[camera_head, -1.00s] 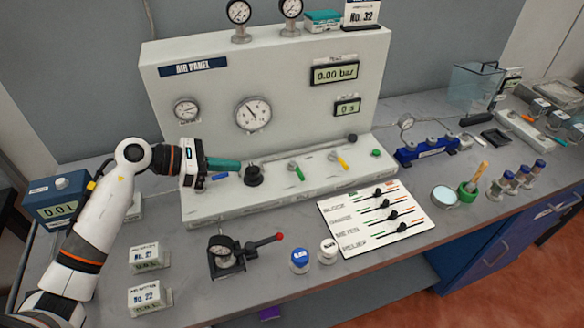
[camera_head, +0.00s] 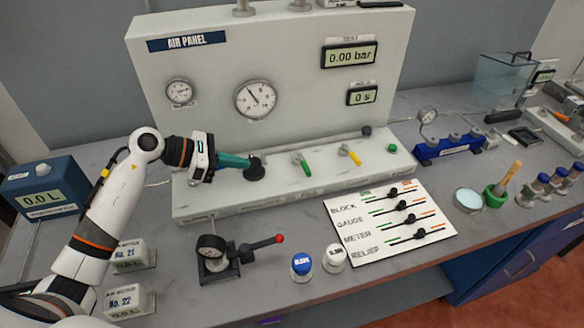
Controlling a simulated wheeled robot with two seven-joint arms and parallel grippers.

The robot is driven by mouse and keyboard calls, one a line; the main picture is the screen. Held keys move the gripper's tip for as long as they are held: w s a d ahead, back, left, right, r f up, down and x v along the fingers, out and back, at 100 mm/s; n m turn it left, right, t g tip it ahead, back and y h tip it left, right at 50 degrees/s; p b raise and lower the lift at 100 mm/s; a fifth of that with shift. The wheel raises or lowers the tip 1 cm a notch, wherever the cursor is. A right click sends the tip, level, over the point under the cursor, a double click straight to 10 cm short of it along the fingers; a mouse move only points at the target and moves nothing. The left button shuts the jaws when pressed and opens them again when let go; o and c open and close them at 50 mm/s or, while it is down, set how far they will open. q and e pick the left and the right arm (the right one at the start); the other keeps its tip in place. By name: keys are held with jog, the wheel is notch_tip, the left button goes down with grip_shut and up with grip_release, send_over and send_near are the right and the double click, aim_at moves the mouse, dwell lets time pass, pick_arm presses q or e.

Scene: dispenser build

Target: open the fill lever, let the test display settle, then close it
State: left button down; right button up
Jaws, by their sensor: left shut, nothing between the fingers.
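The test display (camera_head: 349,55) on the air panel reads 0.00 bar. On the ledge below are a black knob (camera_head: 255,170), a green lever (camera_head: 304,166) and a yellow lever (camera_head: 351,156). Their labels are too small to read, so I cannot tell which control is the fill lever. My left gripper (camera_head: 248,161) is shut and empty. Its teal fingers point right, with the tips at or just above the black knob; I cannot tell whether they touch. The ledge left of the knob is partly hidden by the gripper. My right gripper is out of view.
The hold display (camera_head: 362,95) reads 0 s. A black device with a red-tipped lever (camera_head: 220,255), a blue-capped jar (camera_head: 301,263), a white-capped jar (camera_head: 334,257) and a white slider board (camera_head: 390,224) stand in front of the ledge. A volume box (camera_head: 40,192) sits far left.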

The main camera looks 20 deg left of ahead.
pick_arm(q)
jog(key=p, duration=0.5)
send_near(304, 164)
jog(key=d+f, duration=0.1)
jog(key=d, duration=0.1)
jog(key=w+d+f, duration=0.1)
jog(key=d+f, duration=0.1)
jog(key=shift+w+d+f, duration=0.1)
jog(key=shift+d, duration=0.2)
jog(key=shift+w+d+f, duration=0.2)
jog(key=shift+d+f, duration=0.05)
jog(key=shift+d, duration=0.15)
